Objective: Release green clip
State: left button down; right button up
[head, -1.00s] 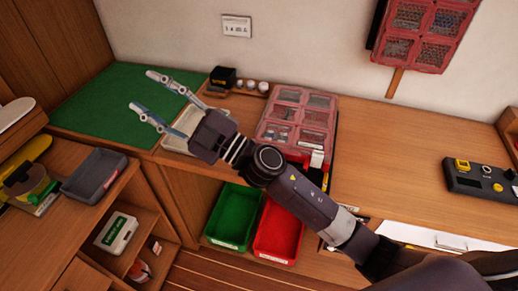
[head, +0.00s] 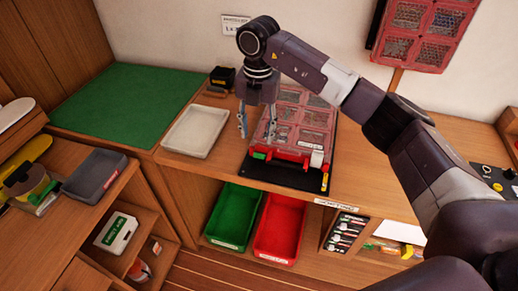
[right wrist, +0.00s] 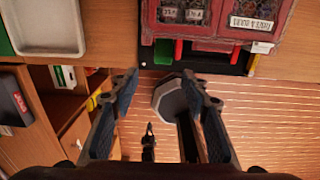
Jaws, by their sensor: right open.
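A red organiser case (head: 328,118) with clear compartment lids lies shut on a black mat (head: 290,174) on the bench. A small green clip (head: 259,156) sits at the left of its front edge. The clip also shows in the right wrist view (right wrist: 163,52), at the case's edge. My right gripper (head: 257,132) points down over the left front of the case, fingers spread and empty. In the right wrist view its fingertips (right wrist: 161,80) are apart, and the clip appears beyond the gap between them. My left gripper is out of view.
A pale tray (head: 195,131) lies left of the case, beside a green mat (head: 128,95). Green (head: 233,213) and red (head: 281,225) bins stand below the bench front. A second red case (head: 420,35) is on the wall. The bench right of the case is partly covered by my arm.

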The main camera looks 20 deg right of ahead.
aim_at(258, 155)
jog(key=shift+d+f, duration=0.1)
jog(key=shift+d, duration=0.2)
notch_tip(258, 155, down, 6)
jog(key=shift+f+p, duration=0.1)
jog(key=shift+p, duration=1.1)
jog(key=shift+a+f, duration=0.1)
jog(key=shift+f, duration=0.5)
grip_shut()
jog(key=shift+s+a+f+t+h, duration=0.15)
jog(key=shift+s+f+t+h, duration=0.05)
jog(key=shift+t+h, duration=0.25)
grip_release()
